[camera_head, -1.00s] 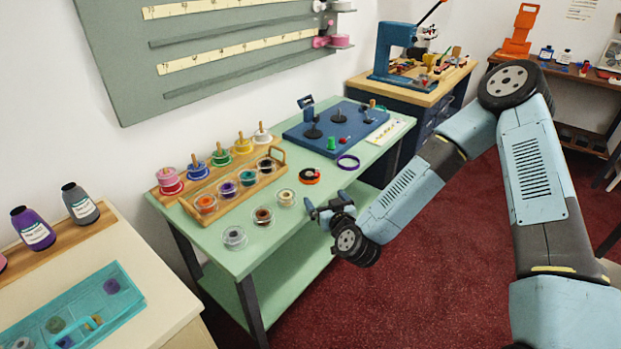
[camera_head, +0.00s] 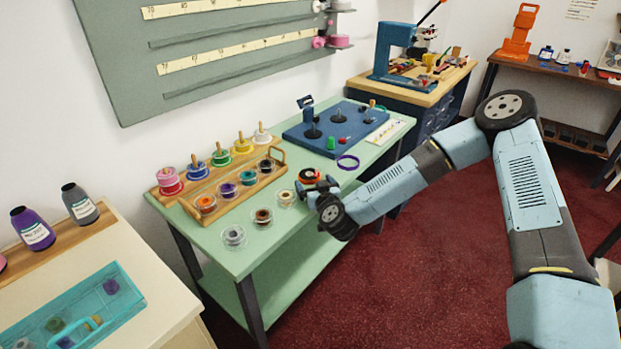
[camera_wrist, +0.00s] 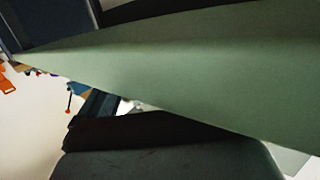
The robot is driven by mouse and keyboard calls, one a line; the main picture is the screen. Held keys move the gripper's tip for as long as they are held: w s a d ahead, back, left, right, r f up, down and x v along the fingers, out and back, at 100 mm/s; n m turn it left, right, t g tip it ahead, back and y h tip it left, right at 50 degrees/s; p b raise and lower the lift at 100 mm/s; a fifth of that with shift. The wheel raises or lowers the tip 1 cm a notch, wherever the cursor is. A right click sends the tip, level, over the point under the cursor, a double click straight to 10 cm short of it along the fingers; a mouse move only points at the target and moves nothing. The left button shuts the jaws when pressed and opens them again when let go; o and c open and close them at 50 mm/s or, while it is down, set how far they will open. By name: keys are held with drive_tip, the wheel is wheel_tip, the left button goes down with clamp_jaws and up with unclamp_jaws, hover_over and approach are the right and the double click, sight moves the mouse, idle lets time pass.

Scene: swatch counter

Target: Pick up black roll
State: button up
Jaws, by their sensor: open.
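The black roll (camera_head: 309,173), a flat dark ring with orange-red on it, lies on the green counter (camera_head: 331,169) in the head view, right of the wooden tray. My gripper (camera_head: 314,186) is open, just in front of the roll in the picture, and hides part of its near side. No roll shows between the fingers; I cannot tell whether they touch it. The wrist view shows a broad green surface and dark shapes close up, and I cannot make out the roll there.
A wooden tray (camera_head: 217,209) of coloured spools stands left. Several clear-cased spools, one tan (camera_head: 286,197), lie in front of it. A purple ring (camera_head: 348,162) lies right, and a blue board (camera_head: 300,138) with black posts stands behind. The front right counter is bare.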

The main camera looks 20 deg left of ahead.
sight(312, 180)
drive_tip(key=shift+x, duration=1.75)
drive_tip(key=shift+c, duration=0.2)
drive_tip(key=shift+r, duration=0.1)
drive_tip(key=c, duration=1.1)
